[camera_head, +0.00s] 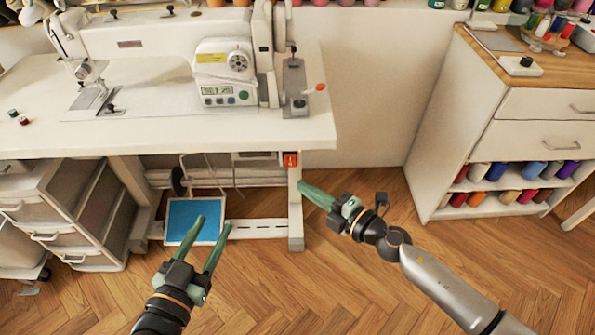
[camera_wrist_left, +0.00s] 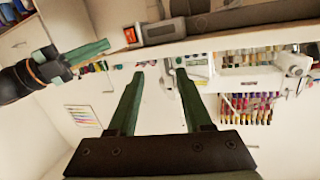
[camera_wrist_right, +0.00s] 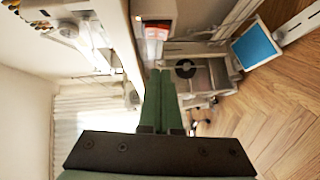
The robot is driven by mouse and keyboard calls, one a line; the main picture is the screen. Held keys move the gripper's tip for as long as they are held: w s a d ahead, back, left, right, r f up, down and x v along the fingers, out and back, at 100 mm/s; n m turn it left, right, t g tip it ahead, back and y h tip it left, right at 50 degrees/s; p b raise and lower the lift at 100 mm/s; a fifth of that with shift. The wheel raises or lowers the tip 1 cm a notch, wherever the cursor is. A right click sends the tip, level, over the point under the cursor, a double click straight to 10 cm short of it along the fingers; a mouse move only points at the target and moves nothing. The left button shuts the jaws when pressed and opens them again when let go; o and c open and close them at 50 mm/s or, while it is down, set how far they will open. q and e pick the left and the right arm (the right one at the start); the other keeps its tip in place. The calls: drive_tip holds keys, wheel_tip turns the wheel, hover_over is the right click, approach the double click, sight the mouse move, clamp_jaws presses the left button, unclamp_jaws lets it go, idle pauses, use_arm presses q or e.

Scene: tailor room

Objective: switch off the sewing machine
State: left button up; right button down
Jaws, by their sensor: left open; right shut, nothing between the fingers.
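The white sewing machine (camera_head: 150,45) stands on a white table (camera_head: 200,138). A small red-orange switch (camera_head: 291,159) sits on a box under the table's front right edge. It also shows in the left wrist view (camera_wrist_left: 157,32) and the right wrist view (camera_wrist_right: 157,31). My right gripper (camera_head: 303,187) is shut and empty, its tips just below and right of the switch, seemingly apart from it. In the right wrist view its fingers (camera_wrist_right: 160,73) point toward the switch box. My left gripper (camera_head: 214,221) is open and empty, lower and left of the switch, in front of the table.
A blue pedal (camera_head: 195,220) lies under the table. White drawers (camera_head: 60,212) stand at the left. A cabinet (camera_head: 475,135) with thread spools stands at the right. Wooden floor between table and cabinet is clear apart from my right arm.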

sight(285, 164)
use_arm(q)
wheel_tip(285, 164, up, 15)
drive_tip(key=s+d+m+t+h+b, duration=0.1)
drive_tip(key=s+m+t+h+b, duration=0.1)
drive_tip(key=m+t+h, duration=0.2)
drive_tip(key=shift+s+r+t+h+b, duration=0.25)
drive_tip(key=shift+t+h, duration=0.25)
drive_tip(key=shift+t, duration=0.3)
use_arm(e)
drive_tip(key=shift+w+a+f, duration=0.15)
drive_tip(key=shift+w+a, duration=0.2)
drive_tip(key=shift+w, duration=0.7)
drive_tip(key=shift+w+a+f, duration=0.2)
drive_tip(key=shift+w+a, duration=0.2)
drive_tip(key=shift+w, duration=0.6)
drive_tip(key=shift+w+a+f, duration=0.15)
drive_tip(key=shift+w+a, duration=0.2)
drive_tip(key=shift+w, duration=0.7)
use_arm(q)
drive_tip(key=shift+f, duration=0.1)
